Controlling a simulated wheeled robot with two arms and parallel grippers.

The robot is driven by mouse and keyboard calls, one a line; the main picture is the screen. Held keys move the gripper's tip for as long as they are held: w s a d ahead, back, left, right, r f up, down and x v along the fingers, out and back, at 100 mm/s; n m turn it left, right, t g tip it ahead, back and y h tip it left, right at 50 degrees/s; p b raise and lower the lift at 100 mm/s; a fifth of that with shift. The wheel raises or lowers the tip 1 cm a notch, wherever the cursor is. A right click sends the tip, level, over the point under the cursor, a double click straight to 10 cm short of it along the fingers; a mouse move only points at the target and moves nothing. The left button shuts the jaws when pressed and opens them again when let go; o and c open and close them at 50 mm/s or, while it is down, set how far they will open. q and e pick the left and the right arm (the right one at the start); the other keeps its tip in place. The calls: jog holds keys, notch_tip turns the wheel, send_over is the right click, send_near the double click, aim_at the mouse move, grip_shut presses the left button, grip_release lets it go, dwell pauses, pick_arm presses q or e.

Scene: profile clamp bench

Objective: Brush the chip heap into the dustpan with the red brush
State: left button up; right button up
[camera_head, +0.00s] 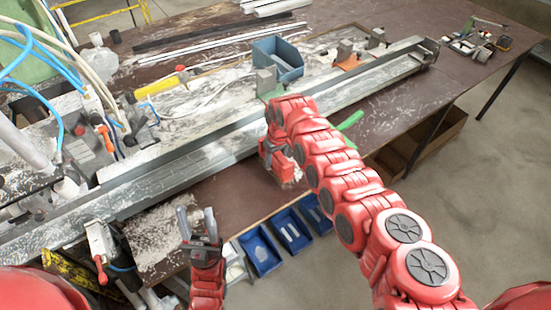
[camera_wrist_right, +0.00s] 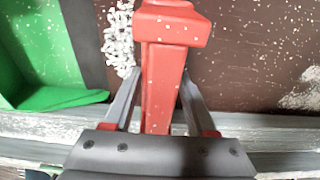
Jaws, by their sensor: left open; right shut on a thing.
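My right gripper (camera_wrist_right: 158,88) is shut on the red brush (camera_wrist_right: 172,30), held over the brown bench top. The brush also shows below the right wrist in the head view (camera_head: 283,167). The green dustpan (camera_wrist_right: 42,45) lies at the left of the right wrist view, its dark edge facing the brush. The white chip heap (camera_wrist_right: 120,38) is between that edge and the brush, close beside the brush head. In the head view my right arm hides most of the dustpan (camera_head: 350,122). My left gripper (camera_head: 198,228) is open and empty near the bench's front edge.
A long metal profile (camera_head: 200,155) runs across the bench behind the brush. A blue bin (camera_head: 277,58) stands behind it. Several blue trays (camera_head: 260,251) sit below the front edge. Hoses and a yellow-and-red tool (camera_head: 160,84) are at the left.

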jog(key=shift+s+f, duration=0.1)
jog(key=shift+f, duration=0.15)
jog(key=shift+f+b, duration=0.3)
jog(key=shift+b, duration=0.2)
jog(key=shift+d, duration=0.1)
jog(key=d+b, duration=0.1)
jog(key=w+d+b, duration=0.1)
jog(key=b, duration=0.1)
jog(key=w+d+b, duration=0.1)
jog(key=shift+w+f+b, duration=0.15)
jog(key=shift+f+b, duration=0.1)
jog(key=shift+b, duration=0.15)
jog(key=shift+w+d+r+b, duration=0.1)
jog(key=shift+w+d+b, duration=0.1)
jog(key=shift+b, duration=0.1)
jog(key=shift+r, duration=0.25)
jog(key=shift+d, duration=0.1)
